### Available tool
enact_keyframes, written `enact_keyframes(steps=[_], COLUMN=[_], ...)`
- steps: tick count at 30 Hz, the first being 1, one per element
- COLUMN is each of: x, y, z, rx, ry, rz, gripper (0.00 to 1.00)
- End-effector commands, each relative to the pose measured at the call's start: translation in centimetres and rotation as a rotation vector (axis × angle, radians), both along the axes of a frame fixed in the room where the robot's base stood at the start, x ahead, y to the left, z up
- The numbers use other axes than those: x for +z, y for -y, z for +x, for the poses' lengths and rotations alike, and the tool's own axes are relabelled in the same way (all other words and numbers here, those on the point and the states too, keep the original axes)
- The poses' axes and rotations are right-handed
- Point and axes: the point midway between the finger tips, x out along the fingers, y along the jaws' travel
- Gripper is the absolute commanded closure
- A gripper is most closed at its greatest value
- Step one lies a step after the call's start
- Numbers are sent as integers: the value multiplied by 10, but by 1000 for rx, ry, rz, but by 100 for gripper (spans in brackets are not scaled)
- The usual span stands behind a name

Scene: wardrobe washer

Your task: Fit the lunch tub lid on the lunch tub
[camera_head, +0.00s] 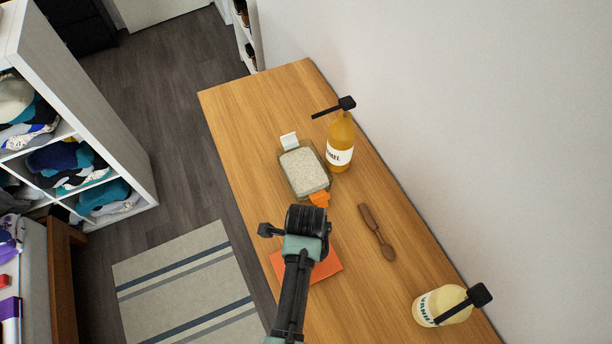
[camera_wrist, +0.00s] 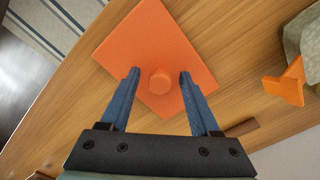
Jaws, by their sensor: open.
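The orange square lid (camera_head: 327,264) lies flat on the wooden table, partly hidden behind my arm in the head view. The glass lunch tub (camera_head: 304,172) holds a pale grainy filling and stands just beyond my gripper in the head view. It has a white tab on its far side and an orange tab (camera_wrist: 286,84) on its near side.
An amber pump bottle (camera_head: 341,140) stands right beside the tub. The wall borders the table's right side. The table's far end is clear.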

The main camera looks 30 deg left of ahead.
Motion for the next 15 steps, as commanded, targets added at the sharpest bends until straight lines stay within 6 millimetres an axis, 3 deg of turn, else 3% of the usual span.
enact_keyframes(steps=[6,11,15], x=[0,28,62], y=[0,-2,-8], z=[1,4,9], rx=[-1,0,0], ry=[3,7,8], rz=[1,3,3], gripper=[37,37,37])
